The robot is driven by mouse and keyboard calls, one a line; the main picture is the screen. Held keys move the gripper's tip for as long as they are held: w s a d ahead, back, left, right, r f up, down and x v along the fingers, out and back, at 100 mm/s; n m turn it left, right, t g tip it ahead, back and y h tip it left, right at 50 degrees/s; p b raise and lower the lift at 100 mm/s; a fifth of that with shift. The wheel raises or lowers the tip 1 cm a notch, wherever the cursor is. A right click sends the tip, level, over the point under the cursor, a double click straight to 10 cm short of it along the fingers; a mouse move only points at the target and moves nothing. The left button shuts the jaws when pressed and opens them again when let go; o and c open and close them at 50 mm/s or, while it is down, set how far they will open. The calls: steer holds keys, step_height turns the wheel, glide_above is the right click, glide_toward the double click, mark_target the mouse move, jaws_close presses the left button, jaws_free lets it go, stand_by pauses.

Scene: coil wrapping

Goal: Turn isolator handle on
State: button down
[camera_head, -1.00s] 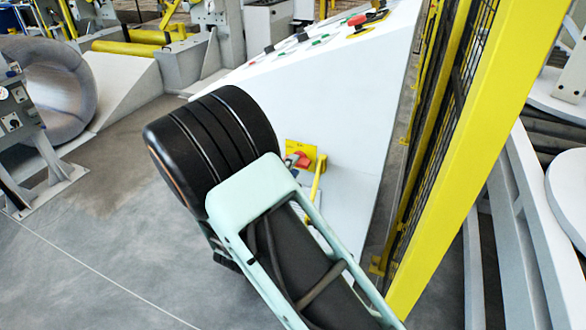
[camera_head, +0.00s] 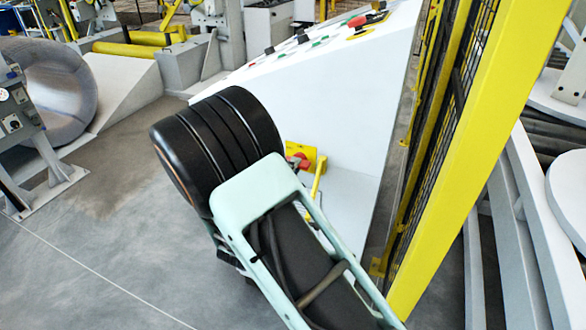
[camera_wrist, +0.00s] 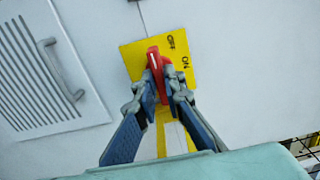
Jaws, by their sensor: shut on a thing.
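The isolator has a red handle (camera_wrist: 154,60) on a yellow plate (camera_wrist: 183,71) marked OFF and ON, fixed to a white panel. In the wrist view the handle sits between the two fingers of my gripper (camera_wrist: 159,84), which are shut on it. The handle's white line runs roughly up and down in the picture, left of both printed words. In the head view, the red handle (camera_head: 298,161) and part of the yellow plate (camera_head: 320,160) show just right of my arm, which hides the gripper's fingers.
A white sloped console (camera_head: 350,90) with buttons stands behind the isolator. A yellow-framed mesh fence (camera_head: 455,150) rises close on the right. A vented panel (camera_wrist: 45,75) is left in the wrist view. Open grey floor (camera_head: 90,265) lies to the left.

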steer(key=shift+m, duration=0.3)
steer(key=m+b, duration=0.6)
steer(key=m, duration=1.1)
steer(key=shift+f, duration=0.1)
stand_by(0.3)
steer(key=c, duration=2)
jaws_free()
